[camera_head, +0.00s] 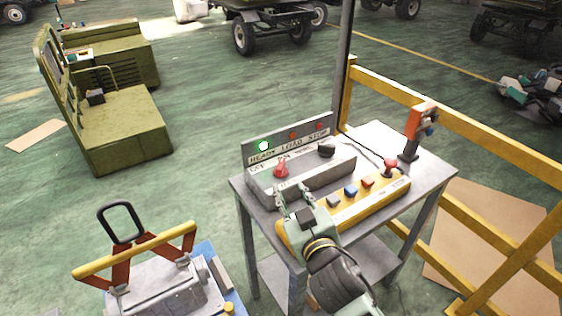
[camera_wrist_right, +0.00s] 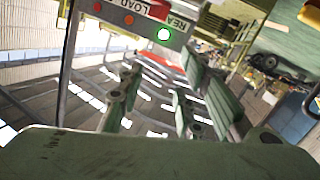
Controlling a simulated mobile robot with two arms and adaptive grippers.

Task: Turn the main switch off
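The main switch, a red knob (camera_head: 281,169), stands on the grey control box (camera_head: 320,172) beside lettering that seems to read OFF and ON. Its exact setting is hard to tell. My right gripper (camera_head: 292,189) is just in front of the knob on the near side, with its fingers apart and nothing between them. In the right wrist view the open fingers (camera_wrist_right: 155,100) point toward the panel, and a red part, likely the knob (camera_wrist_right: 155,60), shows beyond them. Contact cannot be made out. My left gripper is not in view.
The sign board (camera_head: 290,143) has a lit green lamp (camera_head: 263,146) at READY. A black knob (camera_head: 326,150), a yellow button box (camera_head: 345,205) and an orange lever post (camera_head: 414,130) share the table. A yellow railing (camera_head: 460,105) stands behind, right. A yellow-handled machine (camera_head: 165,285) is at left.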

